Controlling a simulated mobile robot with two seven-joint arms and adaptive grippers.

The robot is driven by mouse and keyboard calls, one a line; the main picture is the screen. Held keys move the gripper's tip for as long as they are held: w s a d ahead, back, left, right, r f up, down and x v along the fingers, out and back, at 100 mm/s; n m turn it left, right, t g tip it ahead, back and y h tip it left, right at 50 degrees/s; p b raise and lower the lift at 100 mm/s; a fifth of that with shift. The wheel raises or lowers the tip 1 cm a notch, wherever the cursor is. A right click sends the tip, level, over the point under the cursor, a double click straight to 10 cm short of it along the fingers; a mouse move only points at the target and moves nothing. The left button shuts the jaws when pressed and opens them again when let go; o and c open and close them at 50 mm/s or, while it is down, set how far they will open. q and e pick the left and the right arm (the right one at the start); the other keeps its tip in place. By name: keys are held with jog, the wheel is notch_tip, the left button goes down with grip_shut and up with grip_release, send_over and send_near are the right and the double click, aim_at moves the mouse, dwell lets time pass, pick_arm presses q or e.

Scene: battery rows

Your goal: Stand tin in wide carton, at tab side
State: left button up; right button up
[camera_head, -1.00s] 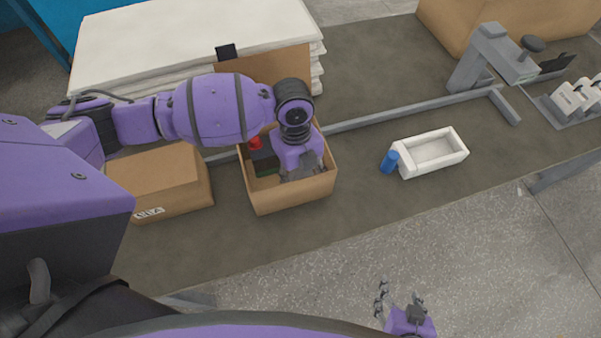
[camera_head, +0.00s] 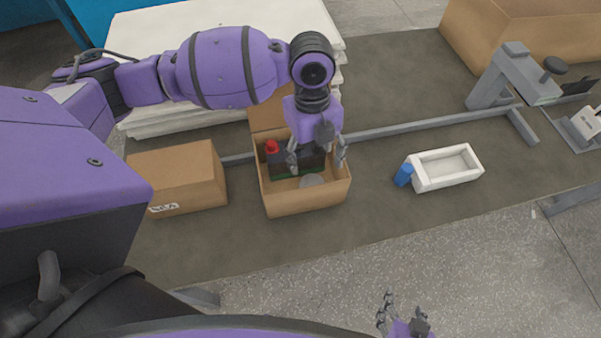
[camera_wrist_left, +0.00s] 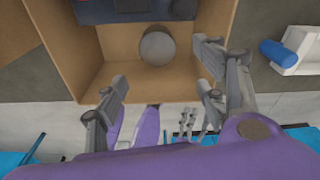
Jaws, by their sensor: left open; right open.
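The open brown carton (camera_head: 308,201) stands in the middle of the table with a raised flap (camera_head: 266,112) at its far side. A round grey tin (camera_head: 312,181) stands inside, near the front wall; its flat top also shows in the left wrist view (camera_wrist_left: 157,47). My left gripper (camera_head: 317,163) is open and empty above the carton, its fingers apart and clear of the tin. My right gripper (camera_head: 401,310) is open and empty at the bottom of the head view, away from the table.
A dark item with a red cap (camera_head: 271,147) sits in the carton's back left. A closed carton (camera_head: 178,178) stands to the left. A blue cylinder (camera_head: 403,175) touches or nearly touches a white tray (camera_head: 447,182) on the right. A grey rail (camera_head: 420,127) runs behind.

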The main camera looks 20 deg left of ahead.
pick_arm(q)
jog(key=shift+w+a+r, duration=0.1)
jog(key=shift+w+r, duration=0.1)
jog(key=shift+r, duration=1.3)
